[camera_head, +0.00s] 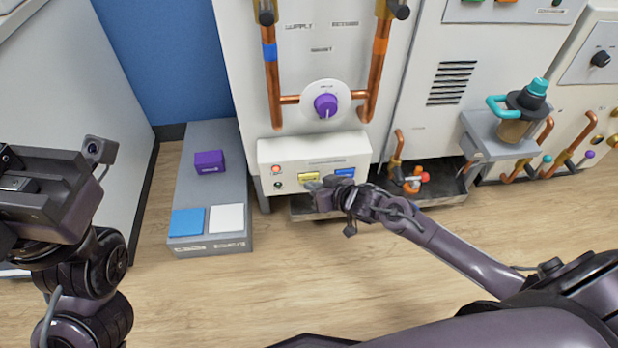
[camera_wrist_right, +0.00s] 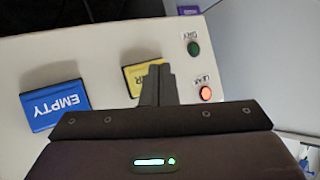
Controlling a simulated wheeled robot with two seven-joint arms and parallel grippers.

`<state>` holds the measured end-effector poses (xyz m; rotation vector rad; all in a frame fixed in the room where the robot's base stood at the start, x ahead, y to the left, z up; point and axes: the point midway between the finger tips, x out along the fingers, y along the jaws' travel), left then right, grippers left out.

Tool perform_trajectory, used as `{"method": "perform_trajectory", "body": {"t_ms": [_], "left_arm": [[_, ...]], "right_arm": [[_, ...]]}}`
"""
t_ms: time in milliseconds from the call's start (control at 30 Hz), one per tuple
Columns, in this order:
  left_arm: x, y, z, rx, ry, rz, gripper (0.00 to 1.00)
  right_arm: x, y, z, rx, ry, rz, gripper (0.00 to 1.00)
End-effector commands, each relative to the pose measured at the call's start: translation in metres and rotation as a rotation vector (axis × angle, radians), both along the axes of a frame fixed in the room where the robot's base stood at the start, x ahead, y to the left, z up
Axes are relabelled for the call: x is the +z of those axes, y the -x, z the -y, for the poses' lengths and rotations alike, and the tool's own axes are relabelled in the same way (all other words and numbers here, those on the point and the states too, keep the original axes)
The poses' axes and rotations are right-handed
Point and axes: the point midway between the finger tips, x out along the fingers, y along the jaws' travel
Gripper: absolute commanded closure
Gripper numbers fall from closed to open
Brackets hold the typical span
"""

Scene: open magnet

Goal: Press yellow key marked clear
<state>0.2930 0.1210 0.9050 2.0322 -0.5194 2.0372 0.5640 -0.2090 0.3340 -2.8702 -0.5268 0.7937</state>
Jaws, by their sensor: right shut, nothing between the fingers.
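The yellow key (camera_head: 308,177) is on the white control box (camera_head: 275,153) below the purple dial. In the right wrist view the yellow key (camera_wrist_right: 133,73) is partly covered by my fingers, and only the end of its lettering shows. My right gripper (camera_head: 314,190) is shut and empty, its fingertips (camera_wrist_right: 158,72) overlapping the key's face in that view. I cannot tell whether they touch it or whether it is pressed in. My left arm's end (camera_head: 45,200) is at the left; its fingertips are not clear.
A blue key marked EMPTY (camera_wrist_right: 55,104) sits beside the yellow one. A green lamp (camera_wrist_right: 194,48) and a lit red lamp (camera_wrist_right: 206,93) are on the other side. A grey bench (camera_head: 205,180) carries a purple block (camera_head: 209,162). Copper pipes (camera_head: 378,75) rise above the box.

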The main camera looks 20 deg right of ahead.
Motion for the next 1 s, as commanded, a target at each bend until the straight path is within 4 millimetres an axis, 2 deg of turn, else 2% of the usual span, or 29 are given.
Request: {"method": "perform_trajectory", "body": {"t_ms": [1000], "left_arm": [[0.0009, 0.0001, 0.0, 0.0, 0.0, 0.0, 1.0]], "right_arm": [[0.0, -0.0085, 0.0022, 0.0, 0.001, 0.001, 1.0]]}}
